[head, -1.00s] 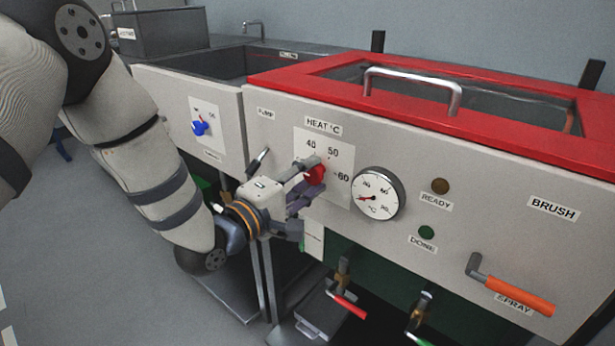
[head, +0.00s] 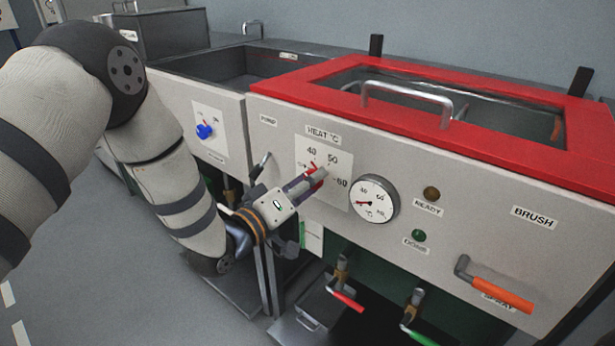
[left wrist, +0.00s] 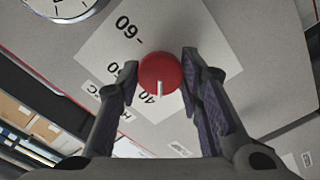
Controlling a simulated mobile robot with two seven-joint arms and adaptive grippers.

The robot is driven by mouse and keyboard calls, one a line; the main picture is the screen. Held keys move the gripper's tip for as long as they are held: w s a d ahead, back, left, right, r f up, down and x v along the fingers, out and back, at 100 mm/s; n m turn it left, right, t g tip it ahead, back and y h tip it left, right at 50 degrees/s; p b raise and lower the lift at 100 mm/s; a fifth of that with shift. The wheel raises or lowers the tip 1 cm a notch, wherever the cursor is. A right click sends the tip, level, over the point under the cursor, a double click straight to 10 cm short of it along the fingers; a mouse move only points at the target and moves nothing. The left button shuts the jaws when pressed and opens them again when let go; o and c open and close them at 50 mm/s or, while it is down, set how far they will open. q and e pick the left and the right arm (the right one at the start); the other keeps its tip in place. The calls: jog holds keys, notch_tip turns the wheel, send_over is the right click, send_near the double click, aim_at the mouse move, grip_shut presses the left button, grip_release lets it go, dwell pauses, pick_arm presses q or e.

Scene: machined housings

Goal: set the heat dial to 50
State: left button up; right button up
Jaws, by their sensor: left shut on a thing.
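The heat dial (head: 312,184) is a red round knob on the front panel, on a white scale plate (head: 340,200) marked 40, 50 and 60. In the left wrist view the dial (left wrist: 160,70) shows its white pointer line, which points a little to the side of 40 away from 50. My left gripper (head: 316,176) is shut on the dial, with one finger on each side of it in the left wrist view (left wrist: 160,80). In the head view the fingers hide part of the dial. My right gripper is not in view.
A round temperature gauge (head: 375,199) sits just right of the dial. A small lever (head: 260,165) and a blue knob (head: 204,131) are to the left. An orange spray handle (head: 500,292) sticks out at the right. Valves with red and green handles are below.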

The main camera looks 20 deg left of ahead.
pick_arm(q)
jog(key=shift+r+m+p, duration=0.1)
jog(key=shift+m+p, duration=2.35)
jog(key=shift+m, duration=5.35)
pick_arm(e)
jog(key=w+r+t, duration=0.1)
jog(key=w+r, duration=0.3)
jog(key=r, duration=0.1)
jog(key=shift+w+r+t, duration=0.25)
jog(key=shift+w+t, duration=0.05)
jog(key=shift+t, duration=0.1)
pick_arm(q)
jog(key=o, duration=1.2)
jog(key=shift+c, duration=0.2)
